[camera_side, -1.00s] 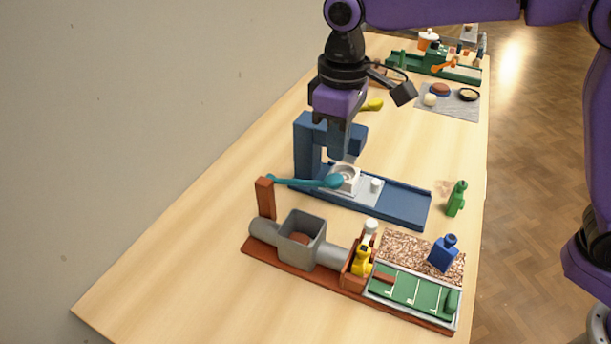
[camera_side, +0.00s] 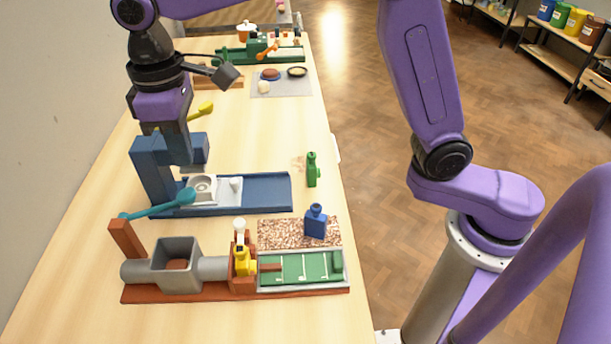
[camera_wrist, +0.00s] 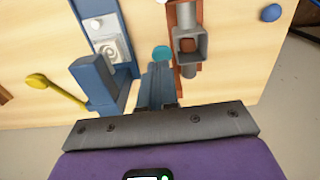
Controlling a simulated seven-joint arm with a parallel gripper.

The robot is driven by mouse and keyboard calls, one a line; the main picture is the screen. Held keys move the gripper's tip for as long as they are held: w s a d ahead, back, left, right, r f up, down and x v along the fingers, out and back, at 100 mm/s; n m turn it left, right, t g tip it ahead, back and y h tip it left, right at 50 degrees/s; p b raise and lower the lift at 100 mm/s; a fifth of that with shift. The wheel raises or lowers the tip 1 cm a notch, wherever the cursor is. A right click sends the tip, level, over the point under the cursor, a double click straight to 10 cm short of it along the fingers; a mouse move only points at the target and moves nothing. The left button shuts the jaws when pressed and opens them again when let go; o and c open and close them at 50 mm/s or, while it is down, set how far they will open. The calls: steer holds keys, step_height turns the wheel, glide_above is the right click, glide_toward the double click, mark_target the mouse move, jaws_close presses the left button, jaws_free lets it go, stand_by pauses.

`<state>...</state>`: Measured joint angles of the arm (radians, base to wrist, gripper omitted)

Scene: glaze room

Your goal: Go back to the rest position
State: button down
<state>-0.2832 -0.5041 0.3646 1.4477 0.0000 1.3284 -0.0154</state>
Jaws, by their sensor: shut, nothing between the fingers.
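My gripper (camera_side: 181,160) hangs over the left side of the table, pointing down beside the post of the blue press stand (camera_side: 270,192). Its fingers are together with nothing between them. In the wrist view my gripper (camera_wrist: 158,68) shows its closed fingers between the blue stand (camera_wrist: 98,88) and the red-brown stand (camera_wrist: 198,78). A teal lever with a round end (camera_side: 186,195) lies below the fingers in the side view; the round end (camera_wrist: 161,53) shows just past the fingertips in the wrist view. I cannot tell the exact gap. No marker for the rest position shows.
The red-brown stand (camera_side: 175,293) with its grey hopper is in front. A blue bottle (camera_side: 315,224) stands on a speckled mat, and a green bottle (camera_side: 312,171) is near the table's right edge. A yellow handle (camera_side: 201,111) is behind. The table middle beyond the blue stand is clear.

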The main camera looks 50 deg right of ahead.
steer(key=s+d+f+n, duration=0.1)
steer(key=s+d+f, duration=0.2)
steer(key=s+d, duration=0.9)
steer(key=s+d+f+n, duration=0.2)
steer(key=s+d+f, duration=0.2)
steer(key=s+d, duration=0.8)
steer(key=shift+s+d+f, duration=0.25)
steer(key=shift+d, duration=1)
